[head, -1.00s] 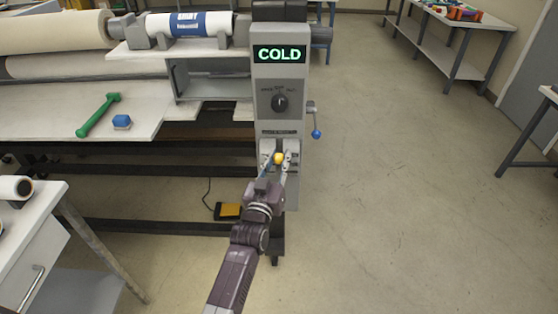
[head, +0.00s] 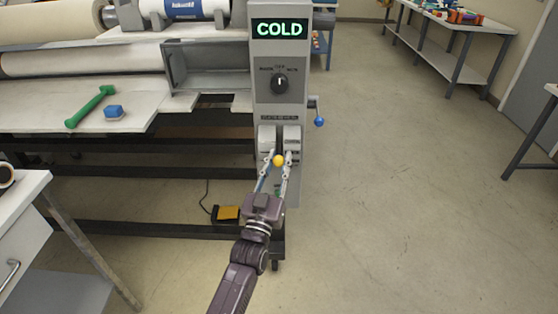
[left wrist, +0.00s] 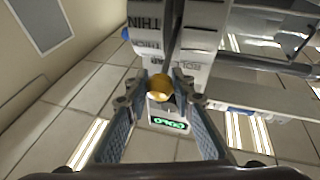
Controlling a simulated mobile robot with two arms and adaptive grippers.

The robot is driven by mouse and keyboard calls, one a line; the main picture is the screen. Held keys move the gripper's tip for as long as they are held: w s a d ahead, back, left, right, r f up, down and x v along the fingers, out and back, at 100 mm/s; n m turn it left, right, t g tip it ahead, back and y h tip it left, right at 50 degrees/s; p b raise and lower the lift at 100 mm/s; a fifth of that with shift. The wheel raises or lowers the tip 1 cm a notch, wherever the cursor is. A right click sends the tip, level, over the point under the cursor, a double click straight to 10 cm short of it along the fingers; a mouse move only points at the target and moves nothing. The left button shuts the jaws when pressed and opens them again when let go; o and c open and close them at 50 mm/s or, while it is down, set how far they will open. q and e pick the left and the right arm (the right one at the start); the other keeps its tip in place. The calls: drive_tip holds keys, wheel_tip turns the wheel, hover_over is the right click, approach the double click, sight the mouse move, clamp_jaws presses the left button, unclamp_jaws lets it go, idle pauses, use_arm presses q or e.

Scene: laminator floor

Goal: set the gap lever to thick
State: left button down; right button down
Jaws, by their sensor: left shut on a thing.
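The gap lever's yellow ball knob (head: 278,160) stands at a slot between two pale label plates, low on the front of the grey control column (head: 262,95). My left gripper (head: 276,162) reaches up from below, with a finger on each side of the knob, and is shut on it. In the left wrist view the knob (left wrist: 160,87) sits between the fingertips. My right gripper is in neither view.
Above the lever are a dark rotary dial (head: 279,83) and a display (head: 279,28) reading COLD. A blue-balled crank (head: 319,121) sticks out at the column's right. A yellow pedal (head: 226,213) lies on the floor. The floor to the right is clear.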

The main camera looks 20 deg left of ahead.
use_arm(q)
drive_tip(key=c, duration=1.6)
unclamp_jaws()
drive_tip(key=shift+f, duration=0.1)
drive_tip(key=v, duration=1.2)
